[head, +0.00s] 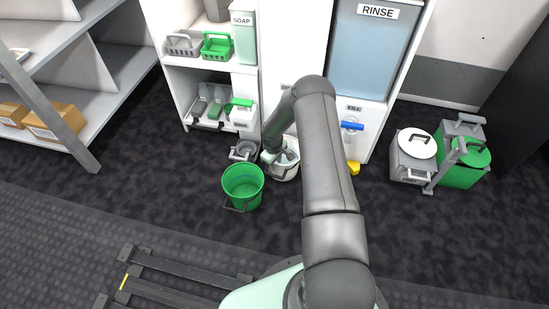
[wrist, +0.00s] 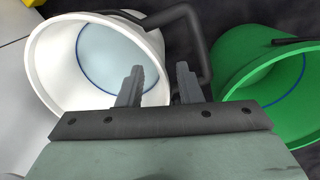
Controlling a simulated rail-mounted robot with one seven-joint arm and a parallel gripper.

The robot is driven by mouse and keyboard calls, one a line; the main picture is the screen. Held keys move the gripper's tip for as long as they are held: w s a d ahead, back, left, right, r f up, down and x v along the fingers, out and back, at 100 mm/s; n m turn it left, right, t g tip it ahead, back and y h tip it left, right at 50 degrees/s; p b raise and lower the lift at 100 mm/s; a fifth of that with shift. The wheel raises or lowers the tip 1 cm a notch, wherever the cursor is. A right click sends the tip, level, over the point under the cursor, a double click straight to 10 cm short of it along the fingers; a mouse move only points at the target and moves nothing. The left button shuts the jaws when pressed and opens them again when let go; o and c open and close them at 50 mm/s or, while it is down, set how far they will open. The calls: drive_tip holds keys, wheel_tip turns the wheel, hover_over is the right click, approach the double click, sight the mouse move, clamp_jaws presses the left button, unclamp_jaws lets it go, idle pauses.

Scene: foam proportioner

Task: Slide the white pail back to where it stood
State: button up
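The white pail (head: 287,172) stands upright on the dark floor in front of the cabinet, partly hidden behind my arm in the head view. In the wrist view the white pail (wrist: 48,70) fills the left side, with a pale blue surface inside and a dark handle at its rim. My gripper (wrist: 159,82) is at the pail's near right rim, its two fingers apart. The left finger overlaps the pail's inside and the right one shows beyond the rim; contact cannot be told. In the head view my gripper (head: 271,156) is mostly hidden by the arm.
A green pail (head: 243,188) stands just left and in front, also in the wrist view (wrist: 270,70). The cabinet (head: 213,85) is close behind. Lidded bins (head: 413,158) stand at right. Floor between the green pail and the left shelving is clear.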

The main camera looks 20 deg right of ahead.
sight(276, 169)
drive_tip(key=shift+d+f+b, duration=0.1)
drive_tip(key=shift+f+b, duration=0.35)
drive_tip(key=shift+f, duration=1.05)
clamp_jaws()
idle(0.4)
